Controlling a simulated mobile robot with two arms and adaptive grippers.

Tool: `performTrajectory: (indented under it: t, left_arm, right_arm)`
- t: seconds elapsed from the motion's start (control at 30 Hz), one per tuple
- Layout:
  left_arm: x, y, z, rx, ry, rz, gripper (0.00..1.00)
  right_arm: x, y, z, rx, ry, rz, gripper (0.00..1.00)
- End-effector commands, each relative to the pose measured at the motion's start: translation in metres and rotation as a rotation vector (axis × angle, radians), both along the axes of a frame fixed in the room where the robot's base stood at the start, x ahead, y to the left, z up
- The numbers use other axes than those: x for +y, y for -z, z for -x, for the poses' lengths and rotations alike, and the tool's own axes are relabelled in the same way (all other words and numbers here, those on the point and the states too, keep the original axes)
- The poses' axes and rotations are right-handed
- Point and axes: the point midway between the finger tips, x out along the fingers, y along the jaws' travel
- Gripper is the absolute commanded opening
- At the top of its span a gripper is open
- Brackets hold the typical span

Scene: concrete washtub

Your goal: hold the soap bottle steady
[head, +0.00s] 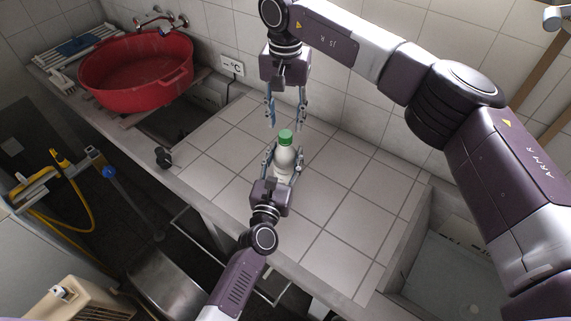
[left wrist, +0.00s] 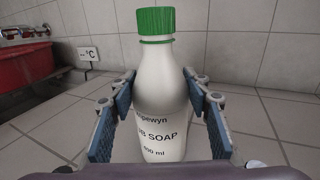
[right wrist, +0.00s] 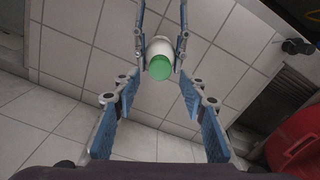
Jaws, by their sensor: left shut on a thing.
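The soap bottle (head: 284,158) is white with a green cap and stands upright on the tiled counter. In the left wrist view the bottle (left wrist: 160,110) shows its printed soap label. My left gripper (head: 284,164) is shut on the bottle, with one blue-padded finger on each side of its body. My right gripper (head: 286,120) points down just above and behind the cap, open and empty. In the right wrist view the green cap (right wrist: 160,67) lies between and beyond the right gripper's spread fingers, and the left gripper's fingers flank the bottle.
A red tub (head: 135,75) stands at the back left below the wall taps. A tiled wall (head: 350,100) with a temperature sign (head: 232,66) runs behind the counter. A sunken basin (head: 445,270) lies at the right. The counter tiles (head: 345,215) around the bottle are clear.

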Motion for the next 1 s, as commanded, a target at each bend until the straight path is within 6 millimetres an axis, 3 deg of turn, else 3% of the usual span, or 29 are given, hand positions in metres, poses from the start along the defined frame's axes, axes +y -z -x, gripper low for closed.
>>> performTrajectory:
  t: [0.1,0.3,0.67,1.0]
  left_arm:
    - [0.0,0.001,0.0,0.001,0.0,0.0,0.0]
    - [0.0,0.001,0.0,0.001,0.0,0.0,0.0]
    - [0.0,0.001,0.0,0.001,0.0,-0.001,0.0]
    - [0.0,0.001,0.0,0.001,0.0,-0.001,0.0]
  right_arm:
    - [0.0,0.02,0.001,0.003,0.0,0.0,0.39]
    - [0.0,0.04,0.001,0.002,0.0,0.001,0.39]
    - [0.0,0.044,0.0,0.0,0.0,0.001,0.39]
    - [0.0,0.044,0.0,0.001,0.0,0.001,0.03]
